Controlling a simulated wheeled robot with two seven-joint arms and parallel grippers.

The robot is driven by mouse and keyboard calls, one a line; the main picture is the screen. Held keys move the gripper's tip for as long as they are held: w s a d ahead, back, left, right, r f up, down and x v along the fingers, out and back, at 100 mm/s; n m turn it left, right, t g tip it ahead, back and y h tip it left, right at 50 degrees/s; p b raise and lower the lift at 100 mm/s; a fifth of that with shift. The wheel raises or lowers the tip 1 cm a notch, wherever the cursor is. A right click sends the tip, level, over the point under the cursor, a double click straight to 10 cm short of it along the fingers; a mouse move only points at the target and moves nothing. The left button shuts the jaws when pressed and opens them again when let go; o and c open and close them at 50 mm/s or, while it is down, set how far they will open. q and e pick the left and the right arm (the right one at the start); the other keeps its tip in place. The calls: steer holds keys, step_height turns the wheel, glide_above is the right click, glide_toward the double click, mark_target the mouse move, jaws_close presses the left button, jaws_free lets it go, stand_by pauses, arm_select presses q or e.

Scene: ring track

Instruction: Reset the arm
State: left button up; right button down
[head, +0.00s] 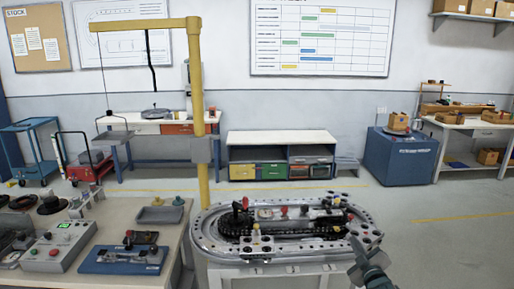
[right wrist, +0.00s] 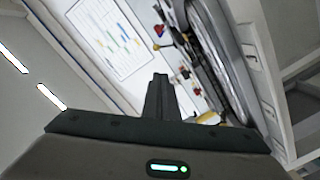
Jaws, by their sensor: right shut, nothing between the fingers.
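My right gripper (head: 357,246) comes up from the lower right in the head view, beside the right front edge of the oval ring track (head: 215,247). Its fingers are together and empty; they also show shut in the right wrist view (right wrist: 161,80). I cannot tell from the picture whether the fingertips touch the track's rim. The ring track also shows tilted at the upper right of the right wrist view (right wrist: 237,78). My left gripper is not in view.
The track bears red and black knobs and a dark chain. A bench (head: 178,236) at left holds a control box (head: 55,247), a blue fixture plate (head: 120,262) and a grey tray (head: 160,214). A yellow post (head: 202,175) stands behind. Floor at right is clear.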

steer(key=s+a+f+m+g+b, duration=0.15)
steer(key=s+f, duration=0.35)
steer(key=f, duration=0.8)
steer(key=s+f+m+g+b, duration=0.1)
steer(key=s+f+g, duration=0.3)
steer(key=f, duration=0.9)
steer(key=s+a+f+m+g+b, duration=0.1)
steer(key=s+f+g, duration=0.2)
steer(key=s+f, duration=1.6)
steer(key=s+a+f+m+g+b, duration=0.1)
steer(key=s+a+f+g, duration=0.1)
steer(key=s+f, duration=0.9)
steer(key=s+a+f+m+g+b, duration=0.15)
steer(key=s+f, duration=0.55)
steer(key=s, duration=0.7)
steer(key=s+a+f+g+b, duration=0.1)
steer(key=s+f+g, duration=0.1)
steer(key=s, duration=1)
steer(key=s+a+f+m+g, duration=0.1)
steer(key=s+f, duration=0.3)
steer(key=s, duration=0.8)
steer(key=shift+s+a+f+g+b, duration=0.2)
steer(key=shift+s+f+g+b, duration=0.15)
steer(key=shift+g, duration=0.35)
